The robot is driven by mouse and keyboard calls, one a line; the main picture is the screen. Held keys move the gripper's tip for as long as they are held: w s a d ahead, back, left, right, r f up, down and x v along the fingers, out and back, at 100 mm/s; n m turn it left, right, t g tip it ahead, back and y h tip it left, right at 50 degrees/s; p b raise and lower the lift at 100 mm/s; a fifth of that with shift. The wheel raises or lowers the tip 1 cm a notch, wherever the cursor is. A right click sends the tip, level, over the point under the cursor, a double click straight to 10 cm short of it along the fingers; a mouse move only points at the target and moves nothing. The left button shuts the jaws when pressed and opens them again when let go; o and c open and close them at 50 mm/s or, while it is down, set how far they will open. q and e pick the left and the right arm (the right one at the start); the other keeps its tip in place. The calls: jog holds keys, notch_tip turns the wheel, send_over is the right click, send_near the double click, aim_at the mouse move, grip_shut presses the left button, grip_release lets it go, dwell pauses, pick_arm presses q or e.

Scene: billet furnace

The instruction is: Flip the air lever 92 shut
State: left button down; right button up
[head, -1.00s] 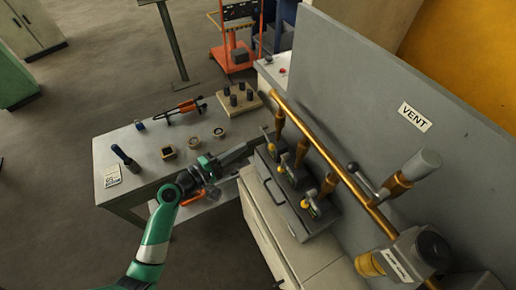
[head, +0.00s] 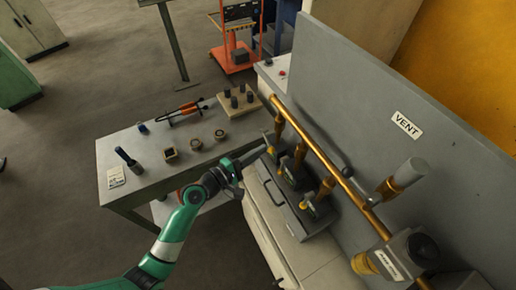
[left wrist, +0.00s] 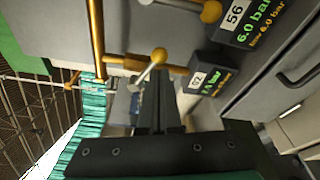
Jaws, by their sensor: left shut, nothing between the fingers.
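Another lever's yellow ball (left wrist: 210,12) is beside a tag reading 56 (left wrist: 236,13). My left gripper (head: 262,151) is shut and empty, beside the far end of the manifold; in the left wrist view its fingers (left wrist: 157,92) point toward the nearest lever. Contact is unclear.
A grey panel with a VENT sign (head: 406,125) rises behind the pipe. A larger valve (head: 415,250) stands at the near right. A grey table (head: 140,190) with rings, a dark-handled tool and a pegged block (head: 240,105) lies to the left.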

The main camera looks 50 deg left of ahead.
pick_arm(q)
jog(key=r+n+p, duration=0.1)
jog(key=n+p, duration=0.1)
jog(key=p, duration=0.1)
jog(key=r+n+g+p, duration=0.1)
jog(key=p, duration=0.2)
jog(key=shift+s+d+n, duration=0.1)
jog(key=shift+d+n, duration=0.3)
